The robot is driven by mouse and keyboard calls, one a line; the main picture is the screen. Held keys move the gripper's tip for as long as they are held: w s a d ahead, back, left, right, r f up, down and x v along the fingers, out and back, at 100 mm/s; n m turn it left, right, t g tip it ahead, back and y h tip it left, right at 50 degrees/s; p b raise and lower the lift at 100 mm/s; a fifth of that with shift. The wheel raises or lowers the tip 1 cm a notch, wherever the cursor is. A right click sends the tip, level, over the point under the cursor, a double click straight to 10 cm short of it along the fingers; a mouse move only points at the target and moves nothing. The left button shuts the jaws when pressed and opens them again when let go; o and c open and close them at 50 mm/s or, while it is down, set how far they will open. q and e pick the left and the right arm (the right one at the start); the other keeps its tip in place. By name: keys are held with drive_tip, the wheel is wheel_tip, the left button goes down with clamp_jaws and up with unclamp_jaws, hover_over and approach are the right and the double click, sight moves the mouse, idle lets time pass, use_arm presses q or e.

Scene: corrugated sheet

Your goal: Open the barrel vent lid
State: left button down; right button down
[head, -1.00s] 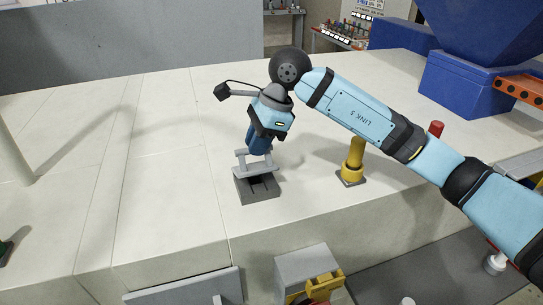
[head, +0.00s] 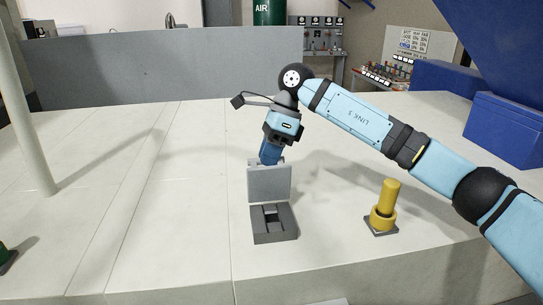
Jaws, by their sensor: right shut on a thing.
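The vent is a small dark grey square box (head: 274,236) on the pale surface near its front edge. Its lighter grey lid (head: 270,184) stands raised, about upright, at the back of the box. The inside of the box shows, with grey dividers in it. My right gripper (head: 272,160) is behind the top edge of the lid and shut on the lid; its fingertips are mostly hidden by the lid. My right arm comes in from the right. My left gripper is not in view.
A yellow post (head: 388,199) on a dark base stands right of the vent. A pale pole (head: 31,150) rises at the left, and a blue hopper (head: 502,128) stands at the far right. A grey wall panel (head: 150,70) closes the back. The surface left of the vent is clear.

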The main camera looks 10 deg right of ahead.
drive_tip(key=shift+w+f+g, duration=0.3)
drive_tip(key=shift+w+g, duration=0.2)
drive_tip(key=shift+g, duration=0.1)
drive_tip(key=c, duration=1.1)
unclamp_jaws()
drive_tip(key=b+v, duration=0.1)
drive_tip(key=v, duration=1.2)
drive_tip(key=shift+d+r, duration=0.15)
drive_tip(key=shift+r, duration=0.25)
drive_tip(key=shift+w+r, duration=0.1)
